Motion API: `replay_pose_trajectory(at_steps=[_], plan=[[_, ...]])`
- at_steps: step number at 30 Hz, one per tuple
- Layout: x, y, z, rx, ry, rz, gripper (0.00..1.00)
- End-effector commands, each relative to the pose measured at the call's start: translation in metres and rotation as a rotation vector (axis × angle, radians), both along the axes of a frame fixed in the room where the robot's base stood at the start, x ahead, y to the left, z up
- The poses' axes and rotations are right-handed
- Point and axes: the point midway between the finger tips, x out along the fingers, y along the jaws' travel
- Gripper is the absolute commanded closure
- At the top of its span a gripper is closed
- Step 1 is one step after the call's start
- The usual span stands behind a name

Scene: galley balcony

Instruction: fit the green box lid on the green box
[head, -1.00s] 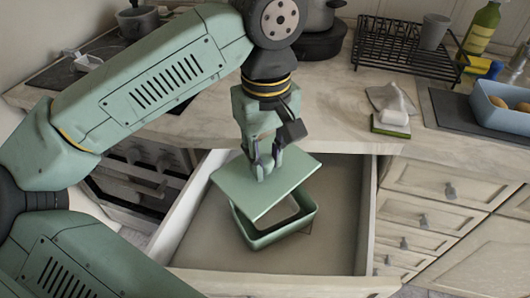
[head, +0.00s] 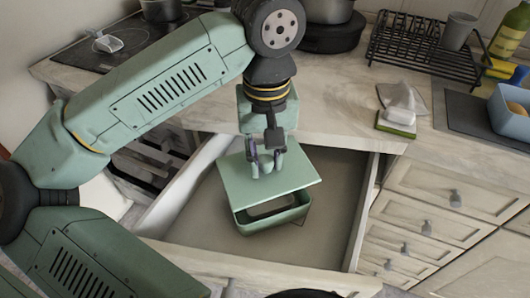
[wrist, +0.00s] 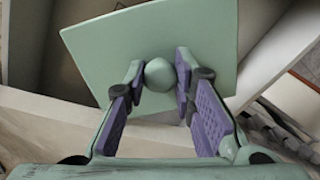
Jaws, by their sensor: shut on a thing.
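The green box lid (head: 266,186) is a flat pale green plate with a round knob (wrist: 159,74) on top. My gripper (head: 267,165) is shut on the knob and points down over the open drawer. The lid also fills the upper middle of the wrist view (wrist: 205,35). The green box (head: 272,224) sits in the drawer, under the lid. In the head view a dark gap shows between the lid's front edge and the box's rim, so the lid is above the box. The lid hides the back of the box.
The open drawer (head: 335,212) has free floor around the box, and its walls stand close by. The counter (head: 335,115) above holds a tissue-like item on a green base (head: 399,110), a black rack (head: 423,45), a grey cup (head: 458,30) and a blue bin (head: 510,115).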

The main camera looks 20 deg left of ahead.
Motion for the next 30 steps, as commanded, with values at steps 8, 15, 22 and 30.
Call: replay_pose_trajectory(at_steps=[8, 15, 22, 30], plan=[[0.003, -0.001, -0.003, -0.002, -0.008, -0.035, 1.00], [0.003, -0.001, -0.003, -0.002, -0.008, -0.036, 1.00], [0.003, -0.001, -0.007, -0.001, -0.008, -0.036, 1.00], [0.003, -0.001, -0.032, -0.002, -0.007, -0.035, 1.00]])
